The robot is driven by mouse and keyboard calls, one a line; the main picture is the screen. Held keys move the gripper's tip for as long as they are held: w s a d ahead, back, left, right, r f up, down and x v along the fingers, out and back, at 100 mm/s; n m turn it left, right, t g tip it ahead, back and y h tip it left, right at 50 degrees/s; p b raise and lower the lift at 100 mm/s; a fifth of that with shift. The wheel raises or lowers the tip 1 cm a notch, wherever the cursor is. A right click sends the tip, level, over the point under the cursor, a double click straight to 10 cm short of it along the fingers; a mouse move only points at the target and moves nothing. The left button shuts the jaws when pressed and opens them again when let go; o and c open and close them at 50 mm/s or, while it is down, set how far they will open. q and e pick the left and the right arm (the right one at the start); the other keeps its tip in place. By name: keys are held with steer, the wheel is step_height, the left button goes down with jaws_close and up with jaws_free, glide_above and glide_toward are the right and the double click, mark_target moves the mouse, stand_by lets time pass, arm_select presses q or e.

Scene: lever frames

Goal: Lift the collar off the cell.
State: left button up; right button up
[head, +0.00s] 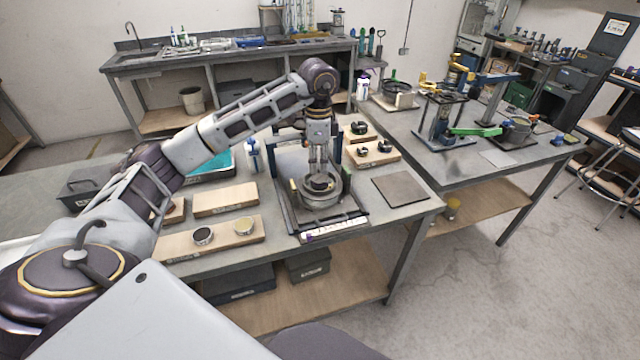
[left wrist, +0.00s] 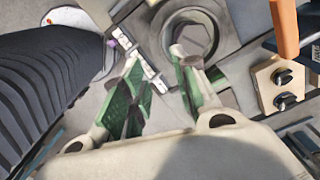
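The cell (head: 320,203) is a round grey metal vessel on a dark base plate in the press frame at the middle of the near bench. A dark round piece, seemingly the collar (head: 321,183), sits in its centre; in the left wrist view the dark centre (left wrist: 195,38) lies within a pale ring. My left gripper (head: 320,171) points down just above the cell. In the left wrist view its two green-padded fingers (left wrist: 158,58) stand apart with nothing between them. My right gripper is out of view.
Blue-grey posts of the frame (head: 277,164) stand close around my gripper. A wooden block with two round pieces (head: 170,244) lies at left, and blocks with dark knobs (head: 384,153) at right. A flat grey plate (head: 401,189) lies right of the frame.

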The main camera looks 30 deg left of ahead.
arm_select(q)
glide_above(320, 196)
steer(key=f, duration=0.5)
steer(key=shift+a+f, duration=0.15)
steer(key=shift+a, duration=0.05)
steer(key=shift+s+f, duration=0.1)
steer(key=shift+f, duration=0.3)
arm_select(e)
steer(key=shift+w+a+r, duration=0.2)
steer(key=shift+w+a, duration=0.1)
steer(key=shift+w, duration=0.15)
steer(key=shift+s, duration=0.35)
arm_select(q)
steer(key=shift+d+f+p, duration=0.15)
steer(key=shift+f+p, duration=0.2)
steer(key=shift+f, duration=0.55)
steer(key=shift+d+f+p, duration=0.1)
steer(key=shift+f+p, duration=0.2)
steer(key=shift+f, duration=1.4)
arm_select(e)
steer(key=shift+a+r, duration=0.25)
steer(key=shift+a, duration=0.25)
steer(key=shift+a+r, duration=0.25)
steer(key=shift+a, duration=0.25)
